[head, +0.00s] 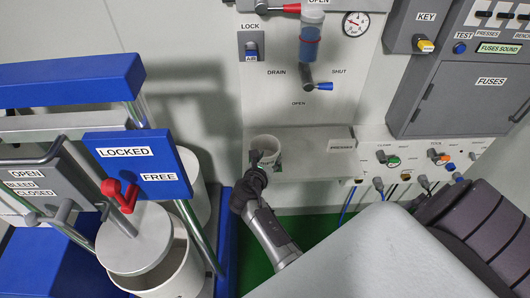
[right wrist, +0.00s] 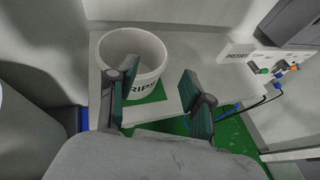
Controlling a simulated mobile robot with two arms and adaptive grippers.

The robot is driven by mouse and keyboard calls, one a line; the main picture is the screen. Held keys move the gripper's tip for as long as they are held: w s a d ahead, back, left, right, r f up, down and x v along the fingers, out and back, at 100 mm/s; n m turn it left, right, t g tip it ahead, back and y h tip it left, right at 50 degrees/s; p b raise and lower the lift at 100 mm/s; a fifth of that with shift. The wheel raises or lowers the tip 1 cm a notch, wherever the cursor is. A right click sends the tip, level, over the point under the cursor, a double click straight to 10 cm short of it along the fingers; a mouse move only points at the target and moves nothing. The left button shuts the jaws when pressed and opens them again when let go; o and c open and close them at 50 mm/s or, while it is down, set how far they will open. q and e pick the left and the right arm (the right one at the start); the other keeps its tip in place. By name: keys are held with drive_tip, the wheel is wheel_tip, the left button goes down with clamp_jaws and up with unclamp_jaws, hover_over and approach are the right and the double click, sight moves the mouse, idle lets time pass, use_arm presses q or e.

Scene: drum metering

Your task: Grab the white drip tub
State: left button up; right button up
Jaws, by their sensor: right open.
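The white drip tub (head: 264,143) is a small open round tub on the grey ledge below the drain panel. In the right wrist view the tub (right wrist: 147,48) stands upright and empty-looking, its dark lettering partly hidden. My right gripper (head: 257,162) is at the tub's near side. In the right wrist view the right gripper (right wrist: 158,78) is open with nothing between its fingers. Its left finger overlaps the tub's front; its right finger is to the right of the tub, apart from it. I cannot tell whether the left finger touches. My left gripper is not in view.
The ledge (head: 316,146) is bare right of the tub. Above hang a blue-filled cylinder (head: 310,40) and a blue drain handle (head: 324,86). A blue-framed press with a LOCKED plate (head: 130,170) stands left. Connectors and hoses (head: 393,161) are at right.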

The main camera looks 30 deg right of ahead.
sight(278, 146)
drive_tip(key=b+x, duration=0.3)
drive_tip(key=x, duration=0.2)
drive_tip(key=shift+w+f+b, duration=0.2)
drive_tip(key=shift+f+b, duration=0.15)
drive_tip(key=shift+f, duration=0.05)
drive_tip(key=shift+w+d+f, duration=0.1)
drive_tip(key=shift+w+d, duration=0.05)
drive_tip(key=shift+d, duration=0.2)
drive_tip(key=w+d+f+b, duration=0.1)
drive_tip(key=b, duration=0.2)
drive_tip(key=shift+d+f, duration=0.1)
drive_tip(key=shift+f, duration=0.1)
drive_tip(key=b+x, duration=0.2)
drive_tip(key=shift+w+d+f, duration=0.2)
drive_tip(key=shift+w+d, duration=0.05)
drive_tip(key=shift+w+d+b, duration=0.15)
drive_tip(key=shift+d+b, duration=0.05)
drive_tip(key=shift+b, duration=0.1)
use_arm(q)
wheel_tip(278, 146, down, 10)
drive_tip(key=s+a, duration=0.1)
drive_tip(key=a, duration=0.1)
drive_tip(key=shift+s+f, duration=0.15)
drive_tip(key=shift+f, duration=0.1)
use_arm(e)
drive_tip(key=shift+r, duration=0.15)
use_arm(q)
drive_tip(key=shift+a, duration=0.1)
use_arm(e)
drive_tip(key=shift+c, duration=0.2)
